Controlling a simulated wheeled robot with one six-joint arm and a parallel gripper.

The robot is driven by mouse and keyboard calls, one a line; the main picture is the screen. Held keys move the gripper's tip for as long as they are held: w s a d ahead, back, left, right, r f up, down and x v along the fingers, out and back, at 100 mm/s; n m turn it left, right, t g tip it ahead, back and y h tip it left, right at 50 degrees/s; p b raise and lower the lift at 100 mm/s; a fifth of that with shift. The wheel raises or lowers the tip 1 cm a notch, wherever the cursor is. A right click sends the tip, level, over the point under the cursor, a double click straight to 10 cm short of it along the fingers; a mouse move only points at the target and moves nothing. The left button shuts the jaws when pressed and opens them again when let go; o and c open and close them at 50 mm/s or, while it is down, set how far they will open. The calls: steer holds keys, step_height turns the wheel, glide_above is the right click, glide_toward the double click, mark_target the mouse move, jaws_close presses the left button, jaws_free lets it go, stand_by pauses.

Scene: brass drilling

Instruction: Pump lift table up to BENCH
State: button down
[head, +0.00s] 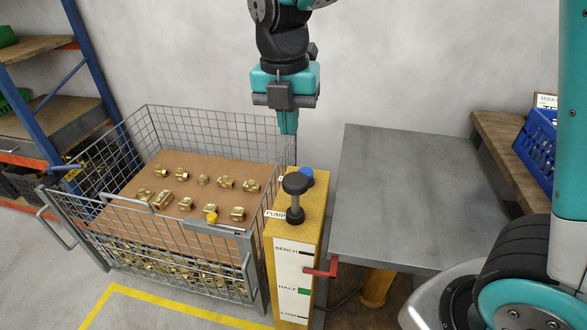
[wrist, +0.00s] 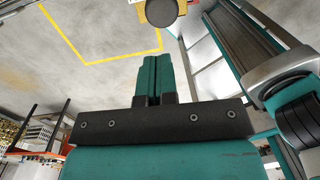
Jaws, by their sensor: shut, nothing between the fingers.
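The lift table (head: 410,200) has a flat, bare grey top, right of the yellow pump post (head: 300,225). A black PUMP knob (head: 295,190) stands up on the post, with a blue button (head: 307,174) behind it. The scale (head: 292,280) on its front reads BENCH, HALF and LOW. The red pointer (head: 322,269) sits between the BENCH and HALF marks. My gripper (head: 289,130) is shut and empty, pointing down, above the knob in the head picture and apart from it. In the wrist view the knob (wrist: 161,12) shows beyond the shut fingertips (wrist: 153,60).
A wire crate (head: 200,118) with brass fittings on a brown sheet stands left of the post. A blue bin (head: 540,145) sits on a wooden bench (head: 495,130) at right. Shelving (head: 85,50) stands at left. Yellow floor tape (head: 180,308) runs in front of the crate.

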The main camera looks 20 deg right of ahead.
mark_target(293, 180)
steer(key=f, duration=1)
steer(key=shift+d+f+p, duration=0.3)
steer(key=shift+f+p, duration=0.05)
